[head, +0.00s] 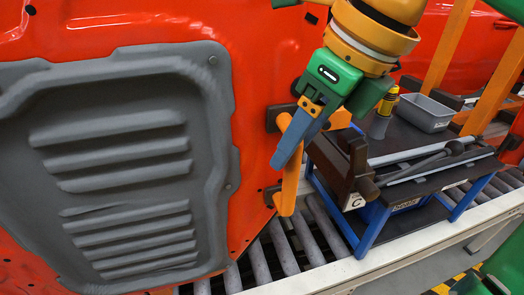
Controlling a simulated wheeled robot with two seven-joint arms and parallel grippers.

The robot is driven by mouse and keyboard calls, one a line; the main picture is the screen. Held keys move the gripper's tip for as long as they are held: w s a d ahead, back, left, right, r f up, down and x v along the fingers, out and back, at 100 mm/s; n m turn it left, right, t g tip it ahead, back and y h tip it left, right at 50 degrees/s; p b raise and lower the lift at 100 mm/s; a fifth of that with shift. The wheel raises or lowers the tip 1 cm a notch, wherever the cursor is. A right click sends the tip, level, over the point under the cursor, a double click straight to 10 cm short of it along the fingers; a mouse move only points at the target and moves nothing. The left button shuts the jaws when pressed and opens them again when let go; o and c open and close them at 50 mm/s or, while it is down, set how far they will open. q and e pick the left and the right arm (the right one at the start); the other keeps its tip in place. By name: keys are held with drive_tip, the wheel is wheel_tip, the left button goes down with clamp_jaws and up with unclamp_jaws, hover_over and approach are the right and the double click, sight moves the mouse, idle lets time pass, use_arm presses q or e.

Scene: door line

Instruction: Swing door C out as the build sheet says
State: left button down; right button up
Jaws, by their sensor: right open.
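A large orange-red door panel (255,60) with a ribbed grey inner panel (120,150) fills the left of the head view. An orange upright handle bar (289,185) stands along its right edge on dark mounts. My right gripper (301,138), green with blue fingers, is open at the upper part of this bar. The fingers overlap the bar in the picture; I cannot tell whether they touch it. A small white tag marked C (354,201) is on a dark block to the right of the bar. My left gripper and the build sheet are not in view.
A blue-framed cart (371,228) stands right of the door. It carries a grey bin (425,112), a yellow-and-grey tool (383,115) and long grey rods (430,160). A roller conveyor (283,247) runs underneath. Slanted orange posts (492,90) stand behind at right.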

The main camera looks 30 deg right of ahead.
sight(284, 174)
drive_tip(key=f, duration=0.5)
drive_tip(key=shift+w+a+f, duration=0.3)
drive_tip(key=shift+a+f, duration=0.05)
drive_tip(key=shift+f, duration=0.05)
drive_tip(key=shift+w+f, duration=0.2)
drive_tip(key=shift+w, duration=0.2)
drive_tip(key=shift+s+r, duration=0.1)
drive_tip(key=shift+s, duration=0.05)
clamp_jaws()
idle(0.5)
